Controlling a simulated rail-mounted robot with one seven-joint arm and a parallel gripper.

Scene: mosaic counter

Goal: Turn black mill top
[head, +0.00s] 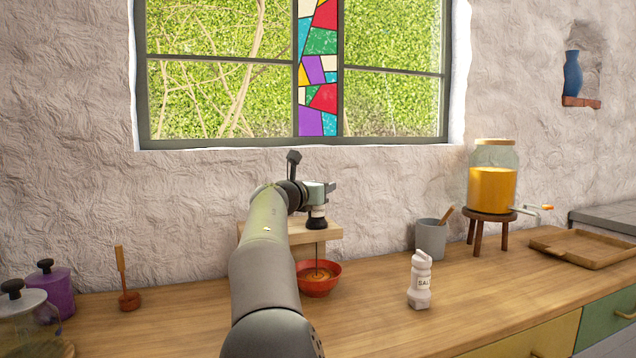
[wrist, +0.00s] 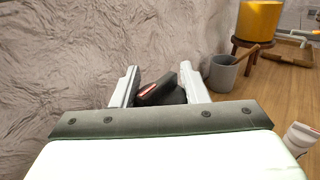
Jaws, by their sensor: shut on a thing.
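The black mill (head: 316,221) is at a wooden stand in front of the wall, above a red bowl (head: 319,287). My gripper (head: 328,189) is at the mill's upper end, and its body hides part of the mill. In the wrist view the black mill top (wrist: 162,90) sits between the two pale fingers of my gripper (wrist: 160,86), which is shut on it. A reddish mark shows on the top. A thin dark line runs from under the mill down to the bowl, which has brownish contents.
A white salt shaker (head: 420,283), a grey pot (head: 430,240) and a juice dispenser (head: 493,190) on a stool stand to the right. Jars (head: 52,290) and a wooden-handled tool (head: 127,285) stand left. The front counter between bowl and shaker is clear.

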